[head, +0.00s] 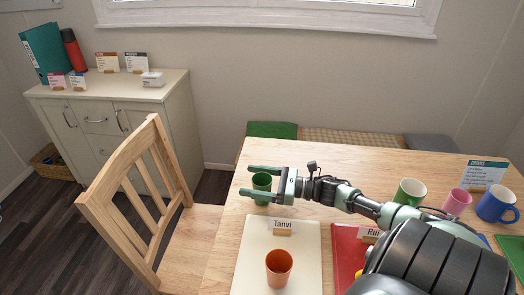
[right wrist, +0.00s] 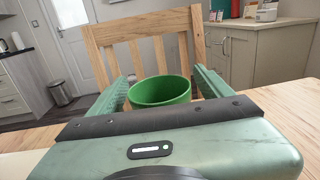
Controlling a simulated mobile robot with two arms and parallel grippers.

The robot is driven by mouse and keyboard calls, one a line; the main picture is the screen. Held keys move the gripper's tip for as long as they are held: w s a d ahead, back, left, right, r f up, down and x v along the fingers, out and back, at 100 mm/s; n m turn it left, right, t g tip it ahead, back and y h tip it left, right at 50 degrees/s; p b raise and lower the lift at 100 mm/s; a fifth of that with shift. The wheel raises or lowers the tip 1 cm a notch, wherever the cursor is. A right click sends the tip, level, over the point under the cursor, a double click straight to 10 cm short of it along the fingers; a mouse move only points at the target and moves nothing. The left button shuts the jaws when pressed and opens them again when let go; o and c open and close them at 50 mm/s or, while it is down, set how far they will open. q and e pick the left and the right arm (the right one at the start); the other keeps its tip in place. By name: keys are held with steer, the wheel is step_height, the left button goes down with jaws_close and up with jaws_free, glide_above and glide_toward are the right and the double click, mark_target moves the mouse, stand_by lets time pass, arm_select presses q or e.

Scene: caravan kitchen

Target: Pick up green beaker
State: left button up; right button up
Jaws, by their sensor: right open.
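The green beaker (head: 262,183) stands upright on the wooden table, near its left edge, in the head view. My right gripper (head: 264,183) reaches in from the right with its two fingers on either side of the beaker. In the right wrist view the green beaker (right wrist: 160,91) shows between the two open fingers, with a gap visible on each side. The gripper's palm hides the beaker's lower part there. My left gripper is not in view.
An orange beaker (head: 279,267) stands on a cream mat (head: 248,262) by a "Tanvi" card (head: 282,226). A wooden chair (head: 140,200) is at the table's left.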

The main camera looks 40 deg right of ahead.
steer(key=shift+w, duration=0.2)
steer(key=c, duration=1.4)
steer(key=shift+c, duration=0.2)
